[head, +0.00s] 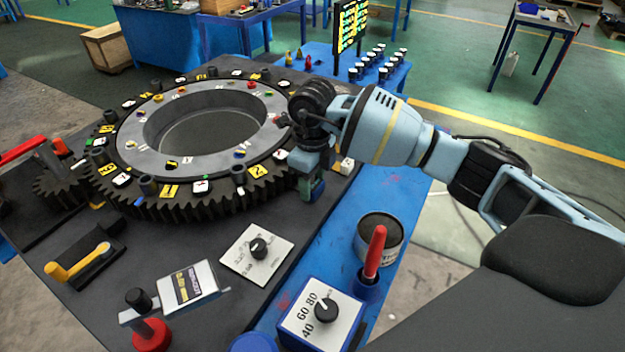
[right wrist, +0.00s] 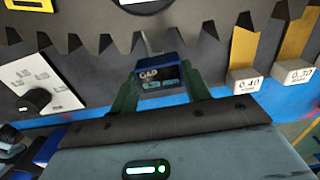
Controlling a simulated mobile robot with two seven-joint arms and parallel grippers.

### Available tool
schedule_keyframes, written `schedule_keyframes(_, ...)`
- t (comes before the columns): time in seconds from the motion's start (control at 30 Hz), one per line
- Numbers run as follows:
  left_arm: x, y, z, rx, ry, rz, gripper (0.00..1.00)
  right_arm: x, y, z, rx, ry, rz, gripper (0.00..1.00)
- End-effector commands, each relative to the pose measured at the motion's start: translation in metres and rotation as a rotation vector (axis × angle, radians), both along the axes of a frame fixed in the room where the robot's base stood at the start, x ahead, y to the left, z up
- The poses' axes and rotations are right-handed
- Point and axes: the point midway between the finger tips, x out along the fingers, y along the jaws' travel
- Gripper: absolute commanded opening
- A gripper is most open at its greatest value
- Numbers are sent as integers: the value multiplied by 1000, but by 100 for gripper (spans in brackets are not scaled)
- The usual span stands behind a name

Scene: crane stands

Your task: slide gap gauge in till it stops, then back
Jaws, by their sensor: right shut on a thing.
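The gap gauge (right wrist: 160,72) is a small dark blue block with "GAP" and a small display on its face. In the right wrist view it sits between the two green fingers of my right gripper (head: 311,184), which is shut on it. The toothed edge of the large gear ring (head: 170,206) lies just beyond the gauge. In the head view the gripper points down at the ring's right edge. My left gripper is not in view.
Feeler blocks marked 0.40 (right wrist: 253,84) and 0.30 (right wrist: 297,74) with brass strips lie right of the gauge. A dial plate (head: 257,254), a red-handled tool (head: 375,252) and a knob box (head: 322,318) stand nearer. A yellow crank (head: 78,262) is at left.

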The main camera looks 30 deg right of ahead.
Motion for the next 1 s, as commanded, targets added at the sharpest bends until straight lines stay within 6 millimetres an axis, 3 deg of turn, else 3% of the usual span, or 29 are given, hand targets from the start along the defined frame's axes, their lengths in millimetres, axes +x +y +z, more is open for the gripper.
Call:
schedule_keyframes(0.2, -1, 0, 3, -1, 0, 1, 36, -4, -3, 2, 0, -1, -1, 6)
schedule_keyframes(0.43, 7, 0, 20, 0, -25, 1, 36, -26, -17, 4, -1, -4, -1, 6)
schedule_keyframes(0.73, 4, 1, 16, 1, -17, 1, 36, -30, -18, 0, -3, 4, 0, 6)
schedule_keyframes(0.77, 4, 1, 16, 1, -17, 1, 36, -30, -18, -1, -3, 4, 0, 50)
schedule_keyframes(0.9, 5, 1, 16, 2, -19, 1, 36, -30, -18, 0, -2, 3, 0, 68)
schedule_keyframes(1.0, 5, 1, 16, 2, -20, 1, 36, -30, -18, 0, -1, 2, 0, 69)
